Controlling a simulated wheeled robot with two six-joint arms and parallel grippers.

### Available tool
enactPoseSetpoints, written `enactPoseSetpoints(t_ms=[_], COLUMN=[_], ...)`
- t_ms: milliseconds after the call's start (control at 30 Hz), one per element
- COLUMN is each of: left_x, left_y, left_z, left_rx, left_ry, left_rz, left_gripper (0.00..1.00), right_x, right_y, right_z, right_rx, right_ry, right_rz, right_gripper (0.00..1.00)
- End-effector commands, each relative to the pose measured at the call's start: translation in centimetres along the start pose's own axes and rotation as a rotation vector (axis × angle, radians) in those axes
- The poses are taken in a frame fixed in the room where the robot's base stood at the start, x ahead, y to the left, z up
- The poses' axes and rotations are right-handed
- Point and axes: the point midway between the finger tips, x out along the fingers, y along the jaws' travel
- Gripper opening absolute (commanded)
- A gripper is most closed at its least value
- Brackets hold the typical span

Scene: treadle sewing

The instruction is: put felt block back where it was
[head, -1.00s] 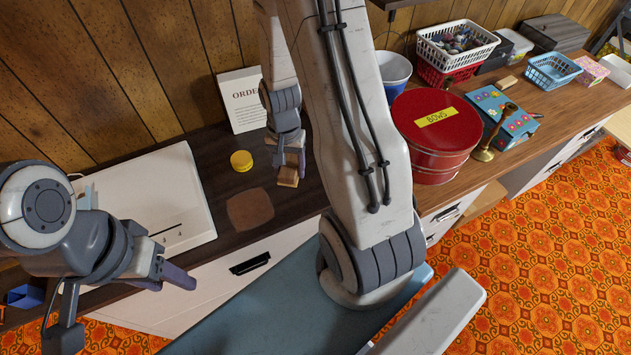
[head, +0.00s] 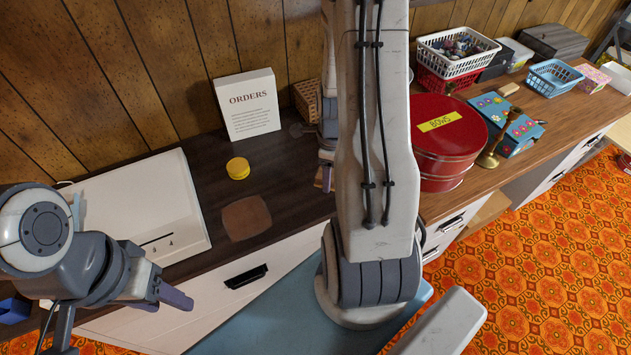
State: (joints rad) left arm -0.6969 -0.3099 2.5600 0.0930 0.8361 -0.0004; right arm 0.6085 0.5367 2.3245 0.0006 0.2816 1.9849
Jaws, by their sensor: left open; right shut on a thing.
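My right gripper (head: 326,158) is over the dark table top, right of the yellow round tin, and mostly hidden behind my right arm. It is shut on a small tan block, which I take for the felt block (head: 319,178); only a sliver of the block shows. Whether it touches the table cannot be told. My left gripper (head: 172,296) is open and empty at the lower left, in front of the white drawer fronts.
A brown square patch (head: 246,217) and the yellow tin (head: 238,168) lie on the dark table. An ORDERS card (head: 248,104) and a wicker basket (head: 306,100) stand at the back. A red BOWS tin (head: 446,150) stands right of my arm. A white panel (head: 150,210) lies left.

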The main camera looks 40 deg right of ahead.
Motion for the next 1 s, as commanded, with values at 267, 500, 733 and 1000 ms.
enactPoseSetpoints(t_ms=[267, 500, 733, 1000], left_x=[-0.7, -1.1, -1.3, -1.1], left_y=[0.1, 0.1, 0.1, 0.1], left_z=[0.0, -0.1, -0.1, -0.1], left_rx=[0.000, 0.000, 0.000, 0.000], left_ry=[0.000, 0.000, 0.000, 0.000], left_rz=[0.000, 0.000, 0.000, 0.000], left_gripper=[0.50, 0.50, 0.50, 0.50], right_x=[2.6, 5.0, 6.9, 7.1], right_y=[-1.6, -1.7, -1.8, -1.8], right_z=[4.2, 4.5, 4.5, 4.5], right_rx=[-0.003, -0.001, -0.001, -0.002], right_ry=[0.000, 0.003, 0.000, 0.000], right_rz=[0.001, 0.005, 0.000, 0.000], right_gripper=[0.01, 0.01, 0.01, 0.01])
